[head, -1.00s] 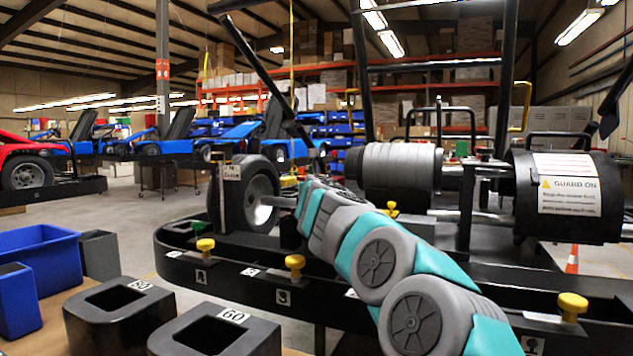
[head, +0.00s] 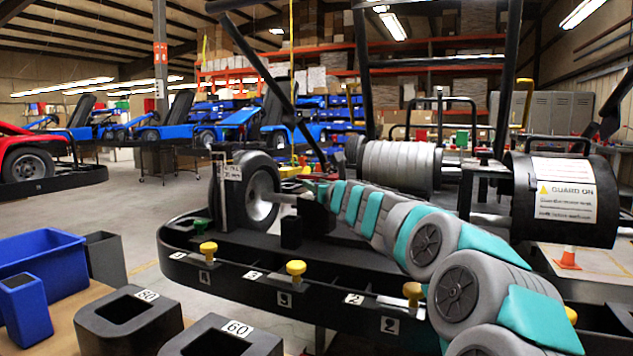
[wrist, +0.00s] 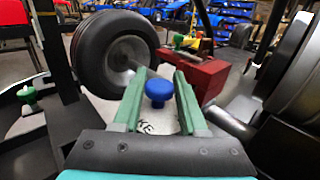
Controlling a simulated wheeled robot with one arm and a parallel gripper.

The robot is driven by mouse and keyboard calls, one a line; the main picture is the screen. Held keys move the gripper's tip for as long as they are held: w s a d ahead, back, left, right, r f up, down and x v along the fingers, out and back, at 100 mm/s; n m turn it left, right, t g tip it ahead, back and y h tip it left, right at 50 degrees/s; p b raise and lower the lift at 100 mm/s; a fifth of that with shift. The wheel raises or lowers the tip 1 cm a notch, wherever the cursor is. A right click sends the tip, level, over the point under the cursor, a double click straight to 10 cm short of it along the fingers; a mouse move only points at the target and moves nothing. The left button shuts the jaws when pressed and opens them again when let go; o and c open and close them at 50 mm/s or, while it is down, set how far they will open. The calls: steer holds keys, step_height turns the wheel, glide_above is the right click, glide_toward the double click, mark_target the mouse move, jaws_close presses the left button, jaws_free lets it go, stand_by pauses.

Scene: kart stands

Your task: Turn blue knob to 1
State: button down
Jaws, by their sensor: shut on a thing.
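The blue knob (wrist: 159,91) shows in the wrist view, between the two green fingers of my gripper (wrist: 160,77). The fingers are shut on the knob, one on each side. A white surface with dark marks (wrist: 146,127) shows just below the knob; the marks are partly hidden and I cannot read a setting. In the head view my gripper (head: 318,188) is small, at the far end of my arm, beside the kart wheel. The knob is not visible there.
A black wheel (wrist: 116,52) stands left of the gripper, and a red box (wrist: 204,78) to its right. Yellow knobs (head: 296,268) line the black front rail (head: 330,304). A guarded drum (head: 565,198) is at right. Blue bins (head: 45,262) stand at left.

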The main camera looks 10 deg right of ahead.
steer(key=shift+d+n+y, duration=0.1)
steer(key=shift+n+y, duration=0.3)
steer(key=shift+y, duration=0.2)
steer(key=shift+w+f+n+g+y, duration=0.15)
steer(key=shift+n+g+y, duration=1.1)
steer(key=shift+y, duration=0.75)
steer(key=shift+n+g+y, duration=0.55)
steer(key=shift+n+y, duration=0.4)
steer(key=shift+y, duration=0.15)
steer(key=shift+c, duration=2.3)
jaws_free()
steer(key=v, duration=0.7)
steer(key=shift+s+d, duration=0.2)
steer(key=shift+s, duration=0.2)
